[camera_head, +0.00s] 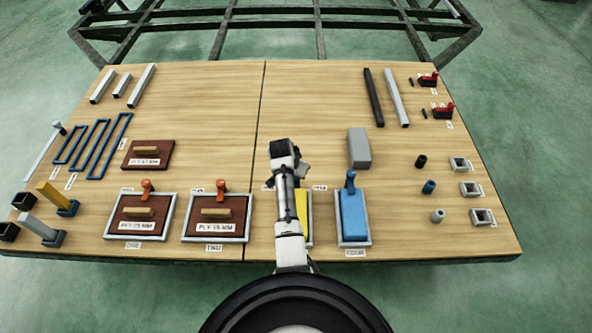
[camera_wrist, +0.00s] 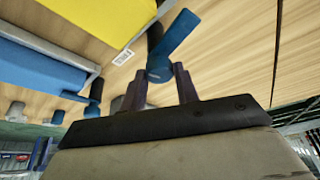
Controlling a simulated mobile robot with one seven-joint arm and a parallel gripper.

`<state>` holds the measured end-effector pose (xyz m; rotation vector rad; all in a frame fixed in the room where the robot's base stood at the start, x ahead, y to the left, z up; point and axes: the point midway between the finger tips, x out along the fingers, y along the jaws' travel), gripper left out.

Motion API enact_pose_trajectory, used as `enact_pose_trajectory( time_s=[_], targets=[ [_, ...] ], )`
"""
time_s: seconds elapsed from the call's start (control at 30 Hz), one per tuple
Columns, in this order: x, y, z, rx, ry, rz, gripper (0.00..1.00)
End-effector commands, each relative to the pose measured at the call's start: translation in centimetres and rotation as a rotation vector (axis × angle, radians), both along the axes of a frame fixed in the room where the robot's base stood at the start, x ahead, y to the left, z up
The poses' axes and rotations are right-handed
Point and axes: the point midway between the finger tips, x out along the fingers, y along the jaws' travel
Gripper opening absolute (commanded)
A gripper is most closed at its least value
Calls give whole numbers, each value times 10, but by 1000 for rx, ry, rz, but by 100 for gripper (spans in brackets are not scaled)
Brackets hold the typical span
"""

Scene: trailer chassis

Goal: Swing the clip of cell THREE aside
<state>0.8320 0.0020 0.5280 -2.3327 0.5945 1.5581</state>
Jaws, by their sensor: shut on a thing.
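The yellow slab of cell THREE (camera_wrist: 95,15) lies in a grey-rimmed tray at the upper left of the wrist view. In the head view its yellow strip (camera_head: 302,205) shows beside my arm. A blue clip lever (camera_wrist: 175,45) stands by the tray's corner on a dark post. The lever slants up and right in the wrist view and appears clear of the yellow slab. My gripper (camera_wrist: 161,78) is shut on the lever's near end, one finger on each side. In the head view my arm hides this clip.
Cell FOUR's blue slab (camera_wrist: 35,68) and its blue clip (camera_wrist: 95,90) are close by on one side. Cell TWO (camera_head: 216,217) with its orange clip (camera_head: 221,186) is left of my arm. A grey block (camera_head: 359,148) stands behind cell FOUR. Bare table lies behind cell TWO.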

Motion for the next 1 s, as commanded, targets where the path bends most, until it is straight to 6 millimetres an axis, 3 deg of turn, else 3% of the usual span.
enact_pose_trajectory(
  time_s=[0.4, 1.0],
  targets=[
    [2, 2, 0, 1, -2, -245, 8],
    [2, 1, 0, 2, -1, -303, 8]
  ],
)
